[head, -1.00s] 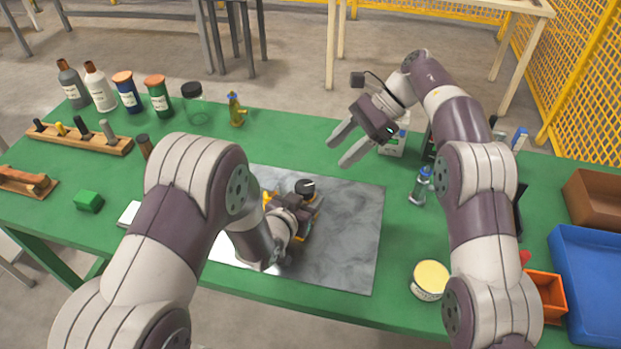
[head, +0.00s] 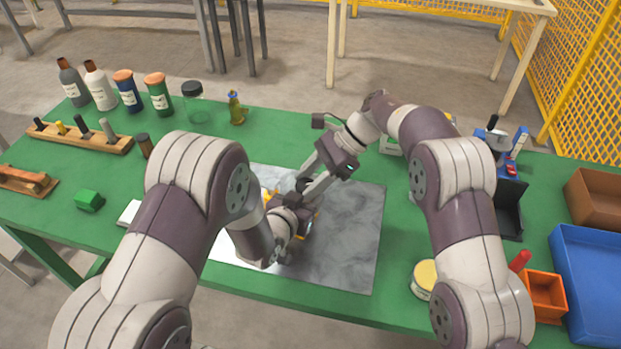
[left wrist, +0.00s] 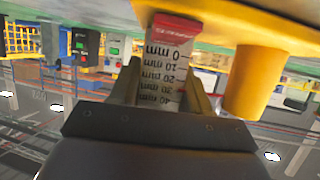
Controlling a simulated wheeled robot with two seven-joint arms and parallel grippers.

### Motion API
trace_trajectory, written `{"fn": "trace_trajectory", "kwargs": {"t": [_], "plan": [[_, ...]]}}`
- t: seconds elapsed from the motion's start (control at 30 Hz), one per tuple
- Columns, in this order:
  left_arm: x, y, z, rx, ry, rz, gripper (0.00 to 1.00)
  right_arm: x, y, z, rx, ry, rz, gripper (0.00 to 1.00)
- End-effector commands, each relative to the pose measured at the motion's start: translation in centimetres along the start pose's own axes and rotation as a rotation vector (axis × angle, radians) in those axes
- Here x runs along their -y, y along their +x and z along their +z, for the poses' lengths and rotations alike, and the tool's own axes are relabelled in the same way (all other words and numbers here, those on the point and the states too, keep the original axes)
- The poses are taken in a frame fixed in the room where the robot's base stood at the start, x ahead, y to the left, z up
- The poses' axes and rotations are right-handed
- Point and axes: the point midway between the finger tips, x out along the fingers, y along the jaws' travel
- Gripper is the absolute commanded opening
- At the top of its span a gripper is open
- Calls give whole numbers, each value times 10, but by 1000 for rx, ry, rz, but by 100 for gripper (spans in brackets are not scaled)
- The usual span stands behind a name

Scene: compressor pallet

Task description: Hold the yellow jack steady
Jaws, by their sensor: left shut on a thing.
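The yellow jack (head: 269,195) stands on the grey marbled plate (head: 352,240) in the head view, mostly hidden by my grippers. My left gripper (head: 296,207) is at the jack, shut on it. In the left wrist view the yellow body (left wrist: 240,22) fills the top, and a white millimetre scale with a red top (left wrist: 168,62) shows between my left fingers (left wrist: 163,85). My right gripper (head: 306,182) reaches down from the right to the jack's top, by its dark knob. Whether its fingers touch or close on the knob is hidden.
Bottles and jars (head: 128,92) stand at the back left, near a wooden peg rack (head: 82,138). A green block (head: 89,201) lies at left. At right are a yellow-lidded tub (head: 424,277), an orange bin (head: 545,295) and a blue tray (head: 590,235).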

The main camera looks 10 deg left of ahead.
Motion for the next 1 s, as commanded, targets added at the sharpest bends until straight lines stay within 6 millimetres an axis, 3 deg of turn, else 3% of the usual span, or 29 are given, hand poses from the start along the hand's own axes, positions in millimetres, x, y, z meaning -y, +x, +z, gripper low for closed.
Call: {"fn": "trace_trajectory", "kwargs": {"t": [0.27,1.0], "plan": [[0,0,0,0,0,-1,0,0,-1,1,2,32,-33,15],[0,0,0,1,1,1,0,-4,0,3,2,334,-338,15]]}}
